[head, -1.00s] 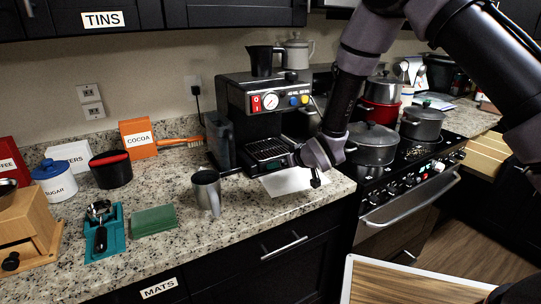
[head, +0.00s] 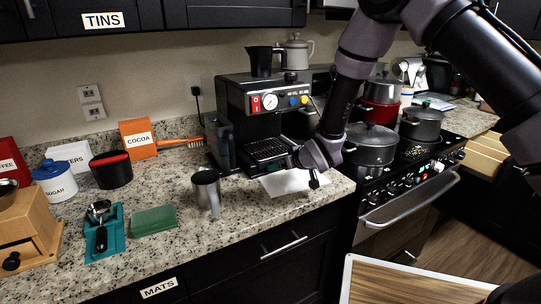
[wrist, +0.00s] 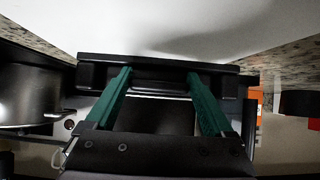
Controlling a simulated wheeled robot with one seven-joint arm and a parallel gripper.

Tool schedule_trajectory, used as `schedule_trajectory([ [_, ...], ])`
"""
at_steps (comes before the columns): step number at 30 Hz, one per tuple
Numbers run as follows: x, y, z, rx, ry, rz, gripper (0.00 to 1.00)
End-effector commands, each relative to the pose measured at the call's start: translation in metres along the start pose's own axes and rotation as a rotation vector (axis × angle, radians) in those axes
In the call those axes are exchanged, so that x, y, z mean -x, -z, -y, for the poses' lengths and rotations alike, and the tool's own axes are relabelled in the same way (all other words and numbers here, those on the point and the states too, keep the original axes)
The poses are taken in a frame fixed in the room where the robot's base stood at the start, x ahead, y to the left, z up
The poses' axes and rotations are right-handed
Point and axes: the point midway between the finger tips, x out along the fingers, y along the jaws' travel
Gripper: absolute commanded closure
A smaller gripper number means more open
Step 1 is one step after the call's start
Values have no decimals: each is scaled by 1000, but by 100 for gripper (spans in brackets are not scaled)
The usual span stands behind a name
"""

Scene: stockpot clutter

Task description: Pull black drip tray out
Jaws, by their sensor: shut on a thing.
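The black drip tray (head: 268,151) with its slatted top sits at the base of the black coffee machine (head: 262,112). In the wrist view its dark front edge (wrist: 158,64) runs across between the fingertips. My gripper (head: 292,160) is at the right front of the tray in the head view, low over the counter. In the wrist view my gripper (wrist: 158,78) has its two green fingers set apart, shut on the tray's front part. The exact contact is partly hidden by the tray's edge and my wrist.
A white sheet (head: 284,183) lies on the counter under my gripper. Pots (head: 370,145) on the stove are close on the right. The counter front is clear.

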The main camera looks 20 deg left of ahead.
Motion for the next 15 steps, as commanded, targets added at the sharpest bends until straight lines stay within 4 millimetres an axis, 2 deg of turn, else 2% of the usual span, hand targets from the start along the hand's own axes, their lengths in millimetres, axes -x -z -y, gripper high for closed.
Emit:
schedule_trajectory([
  [1,-2,11,0,0,0,-22,90],
  [3,-1,11,0,1,0,-22,91],
  [15,18,-3,-1,1,0,-18,91],
])
